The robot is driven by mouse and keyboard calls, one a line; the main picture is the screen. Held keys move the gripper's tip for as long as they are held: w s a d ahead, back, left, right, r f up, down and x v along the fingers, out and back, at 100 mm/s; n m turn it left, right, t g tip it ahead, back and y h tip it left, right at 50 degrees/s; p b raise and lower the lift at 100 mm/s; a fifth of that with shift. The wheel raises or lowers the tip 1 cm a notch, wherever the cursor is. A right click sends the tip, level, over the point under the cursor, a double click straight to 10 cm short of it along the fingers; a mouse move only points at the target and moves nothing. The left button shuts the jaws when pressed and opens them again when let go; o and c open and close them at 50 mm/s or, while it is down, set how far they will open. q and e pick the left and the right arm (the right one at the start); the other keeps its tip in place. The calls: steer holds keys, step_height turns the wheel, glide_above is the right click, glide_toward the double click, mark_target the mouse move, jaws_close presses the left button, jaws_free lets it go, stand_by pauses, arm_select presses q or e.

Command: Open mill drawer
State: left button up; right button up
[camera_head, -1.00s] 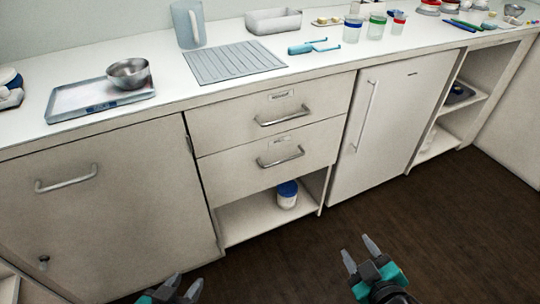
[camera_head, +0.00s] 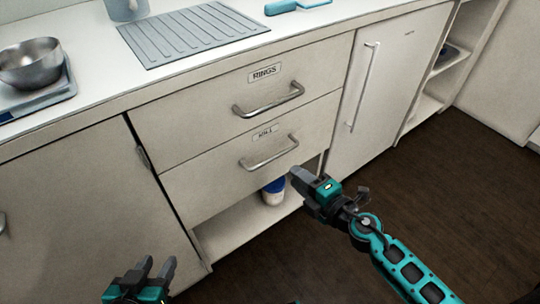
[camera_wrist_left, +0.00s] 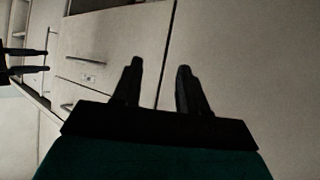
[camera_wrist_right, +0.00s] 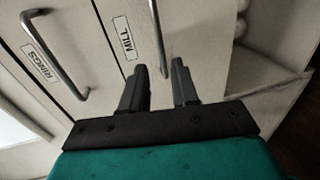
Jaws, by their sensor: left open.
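The mill drawer (camera_head: 205,185) is the lower of two drawers and is shut. Its bar handle (camera_head: 268,160) sits below a small label, which reads MILL (camera_wrist_right: 124,38) in the right wrist view. My right gripper (camera_head: 298,177) is close to this handle, at its lower right. In the right wrist view my right gripper (camera_wrist_right: 157,65) is open, and the mill handle (camera_wrist_right: 152,28) lines up with the gap between its fingers; I cannot tell whether they touch. My left gripper (camera_head: 158,264) is open and empty, low in front of the left cabinet.
The rings drawer (camera_head: 200,120) above is shut, with its own handle (camera_head: 270,103). An open shelf below holds a blue-lidded jar (camera_head: 273,192). A white cabinet door with a vertical handle (camera_head: 364,88) stands to the right. The dark floor in front is clear.

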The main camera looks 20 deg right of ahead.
mark_target(273, 157)
steer(key=b+x, duration=0.2)
steer(key=x, duration=0.9)
steer(key=shift+w, duration=0.1)
jaws_close()
arm_select(q)
steer(key=shift+w+d+f, duration=0.1)
steer(key=shift+d+f, duration=0.2)
steer(key=shift+f, duration=0.35)
